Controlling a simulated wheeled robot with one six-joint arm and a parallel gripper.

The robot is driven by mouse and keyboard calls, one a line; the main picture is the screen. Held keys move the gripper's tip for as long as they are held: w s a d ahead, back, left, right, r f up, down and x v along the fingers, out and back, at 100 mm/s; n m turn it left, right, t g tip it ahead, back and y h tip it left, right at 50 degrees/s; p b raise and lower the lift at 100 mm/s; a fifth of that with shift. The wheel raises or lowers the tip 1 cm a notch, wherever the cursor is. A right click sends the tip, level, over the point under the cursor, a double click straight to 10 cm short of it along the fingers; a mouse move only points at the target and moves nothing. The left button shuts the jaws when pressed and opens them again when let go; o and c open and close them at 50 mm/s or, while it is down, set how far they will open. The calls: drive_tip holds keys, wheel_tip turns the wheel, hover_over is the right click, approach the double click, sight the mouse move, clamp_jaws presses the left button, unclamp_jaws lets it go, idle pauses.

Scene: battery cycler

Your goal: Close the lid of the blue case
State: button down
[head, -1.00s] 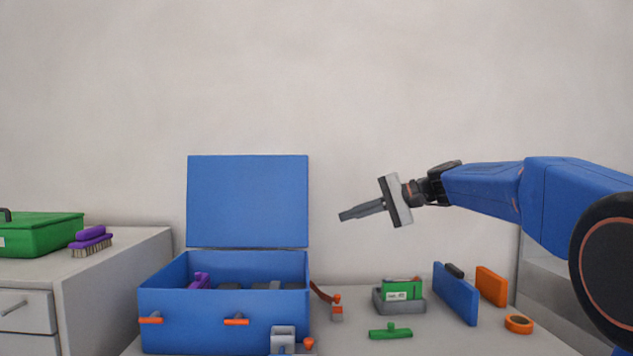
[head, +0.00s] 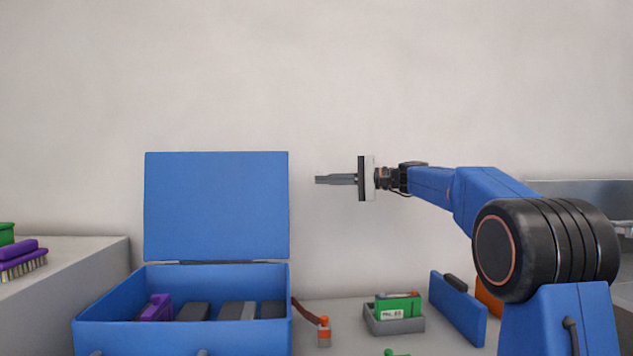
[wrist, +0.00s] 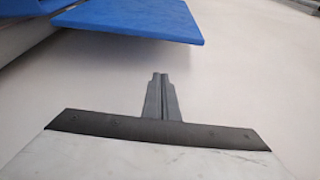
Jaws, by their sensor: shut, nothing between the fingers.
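The blue case (head: 180,337) stands open at the lower left of the head view. Its lid (head: 216,205) stands upright at the back, hinged along the rear edge. Inside the case are a purple item and several dark grey blocks. My gripper (head: 318,180) is shut and empty. It points left, a little to the right of the lid's right edge and near the height of its upper part, apart from it in the picture. In the wrist view my gripper's fingers (wrist: 158,76) are together, and the blue lid (wrist: 140,22) lies beyond the fingertips, toward the upper left.
A grey tray with a green box (head: 398,306), a blue panel (head: 458,308) and an orange item (head: 489,303) stand right of the case. A small orange-topped bottle (head: 324,332) is beside it. A purple brush (head: 20,257) lies on the left cabinet. The air above the case is clear.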

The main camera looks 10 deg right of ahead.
drive_tip(key=x, duration=0.9)
drive_tip(key=shift+s+d+r, duration=0.1)
drive_tip(key=shift+s, duration=0.95)
drive_tip(key=shift+s+r, duration=0.1)
drive_tip(key=shift+s, duration=0.95)
